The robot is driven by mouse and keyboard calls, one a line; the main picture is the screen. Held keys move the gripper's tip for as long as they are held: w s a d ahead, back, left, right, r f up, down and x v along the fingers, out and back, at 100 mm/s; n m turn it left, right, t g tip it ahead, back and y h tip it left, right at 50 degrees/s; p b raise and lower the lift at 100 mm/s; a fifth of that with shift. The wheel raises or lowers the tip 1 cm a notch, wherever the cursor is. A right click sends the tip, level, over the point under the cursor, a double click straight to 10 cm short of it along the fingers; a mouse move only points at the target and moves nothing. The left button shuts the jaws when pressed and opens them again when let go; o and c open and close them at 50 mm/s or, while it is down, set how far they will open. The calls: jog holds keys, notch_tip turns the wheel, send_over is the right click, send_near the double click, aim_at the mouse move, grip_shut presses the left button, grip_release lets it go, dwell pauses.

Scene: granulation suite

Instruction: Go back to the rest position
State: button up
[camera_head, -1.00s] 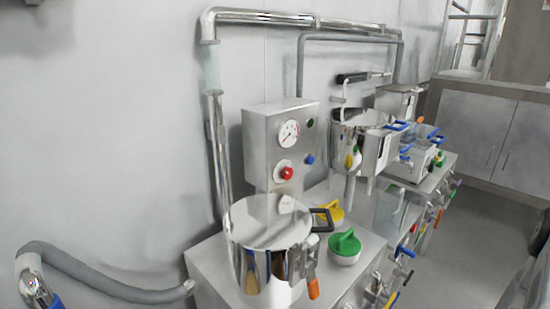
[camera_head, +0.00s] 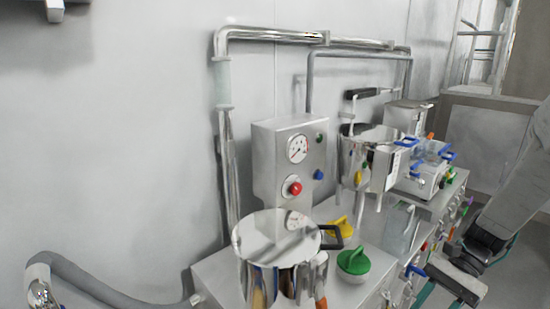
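My arm reaches in from the right edge, and my gripper (camera_head: 440,297) is at the lower right, near the bottom edge. Its two teal fingers stand apart with a gap between them, and I see nothing held. The fingertips run close to the frame's bottom edge, so their ends may be cut off. My gripper is in front of the right side of the steel bench, over the floor side; I cannot tell whether it touches anything.
A steel pot (camera_head: 275,255), a green-knobbed lid (camera_head: 353,262) and a yellow knob (camera_head: 341,228) stand on the near bench. Behind are a control box with gauge (camera_head: 290,165), a steel hopper (camera_head: 362,150) and clear containers (camera_head: 428,160). A grey hose (camera_head: 115,298) runs lower left.

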jog(key=s+a+r+n+t+h, duration=0.2)
jog(key=s+a+r+n+h, duration=0.2)
jog(key=r, duration=0.5)
jog(key=s+a+r+n+t+h, duration=0.3)
jog(key=s+a+r+n+h, duration=0.1)
jog(key=r+n, duration=0.4)
jog(key=s+r+h, duration=0.1)
jog(key=s, duration=0.1)
jog(key=shift+s+a+n+t, duration=0.3)
jog(key=shift+s+a+n, duration=0.1)
jog(key=shift+r, duration=0.1)
